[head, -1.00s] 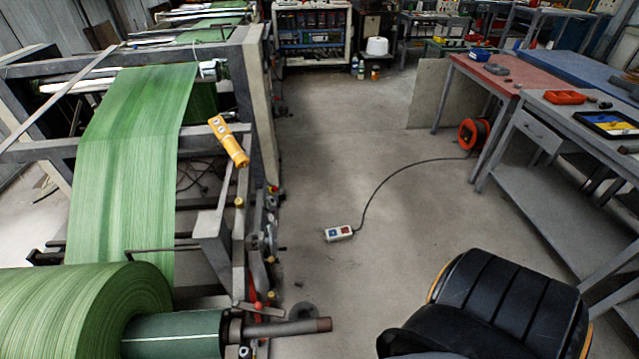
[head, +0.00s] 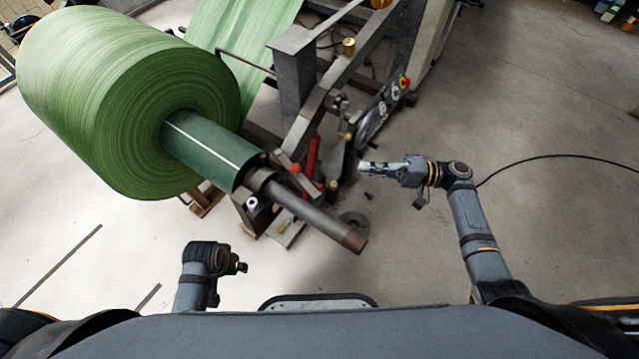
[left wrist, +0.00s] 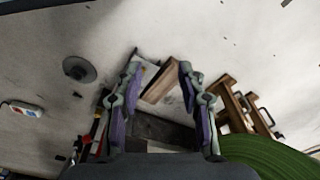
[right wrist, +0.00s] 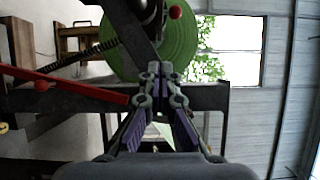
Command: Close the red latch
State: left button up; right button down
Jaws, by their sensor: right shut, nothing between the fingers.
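In the head view a red handle (head: 313,157) stands upright beside the roll shaft's bearing, next to a dull red-tipped lever (head: 298,180). I cannot tell for certain which is the latch. In the right wrist view a long red bar (right wrist: 75,88) runs in from the left and ends beside my fingers; contact is unclear. My right gripper (head: 366,167) is shut and empty, right of the red handle; its tips (right wrist: 161,70) meet in the right wrist view. My left gripper (left wrist: 160,68) is open and empty over the floor; its fingers are hard to see in the head view.
The large green roll (head: 110,95) is at the left, and its brown shaft end (head: 335,230) sticks out between my arms. The grey machine frame (head: 345,75) rises behind. A black cable (head: 560,157) lies on clear floor at the right.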

aim_at(295, 169)
pick_arm(q)
jog(key=shift+a+f+p, duration=0.15)
jog(key=shift+f+p, duration=0.15)
jog(key=shift+f, duration=0.25)
pick_arm(e)
jog(key=s+a, duration=0.1)
jog(key=a, duration=1.2)
jog(key=shift+r, duration=0.3)
jog(key=shift+s+a, duration=0.15)
jog(key=shift+s, duration=0.05)
